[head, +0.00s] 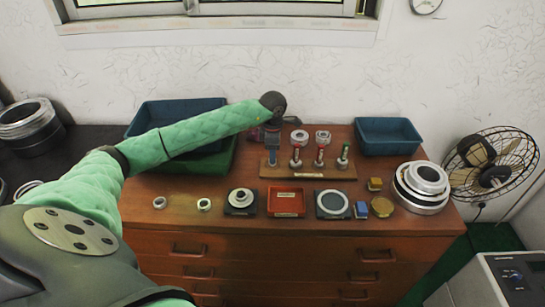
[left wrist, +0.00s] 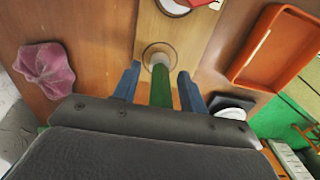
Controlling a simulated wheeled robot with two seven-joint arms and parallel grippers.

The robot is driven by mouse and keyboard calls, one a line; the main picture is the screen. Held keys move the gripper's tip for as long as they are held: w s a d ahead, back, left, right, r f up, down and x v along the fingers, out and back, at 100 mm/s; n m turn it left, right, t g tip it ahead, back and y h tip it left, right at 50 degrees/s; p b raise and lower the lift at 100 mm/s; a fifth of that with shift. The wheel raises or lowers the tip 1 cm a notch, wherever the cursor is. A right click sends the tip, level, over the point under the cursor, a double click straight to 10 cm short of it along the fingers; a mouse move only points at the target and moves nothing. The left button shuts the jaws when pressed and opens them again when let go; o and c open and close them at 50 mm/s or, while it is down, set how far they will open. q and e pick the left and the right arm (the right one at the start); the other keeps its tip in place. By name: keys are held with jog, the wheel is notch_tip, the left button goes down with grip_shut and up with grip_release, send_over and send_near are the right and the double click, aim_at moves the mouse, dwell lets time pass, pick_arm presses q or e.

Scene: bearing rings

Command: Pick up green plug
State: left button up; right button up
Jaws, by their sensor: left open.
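The green plug (left wrist: 161,88) shows in the left wrist view, standing at a round hole in the wooden board (left wrist: 178,30). My left gripper (left wrist: 159,86) is open, with one blue finger on each side of the plug. I cannot tell whether the fingers touch it. In the head view, the left gripper (head: 271,146) points down at the left end of the board (head: 308,171) and hides the plug there. Another plug with a green body (head: 343,156) stands at the board's right end. My right gripper is not in view.
Two red plugs (head: 296,157) with rings stand right of the gripper. A red tray (head: 286,202) lies in front of the board, between dark square stands with rings. Dark blue bins (head: 389,136) stand behind. A pink crumpled item (left wrist: 46,69) lies near the gripper. Stacked metal rings (head: 421,183) stand right.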

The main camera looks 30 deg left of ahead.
pick_arm(q)
jog(key=shift+f, duration=0.25)
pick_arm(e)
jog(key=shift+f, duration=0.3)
pick_arm(q)
grip_shut()
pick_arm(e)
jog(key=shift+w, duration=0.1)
pick_arm(q)
jog(key=shift+r, duration=0.1)
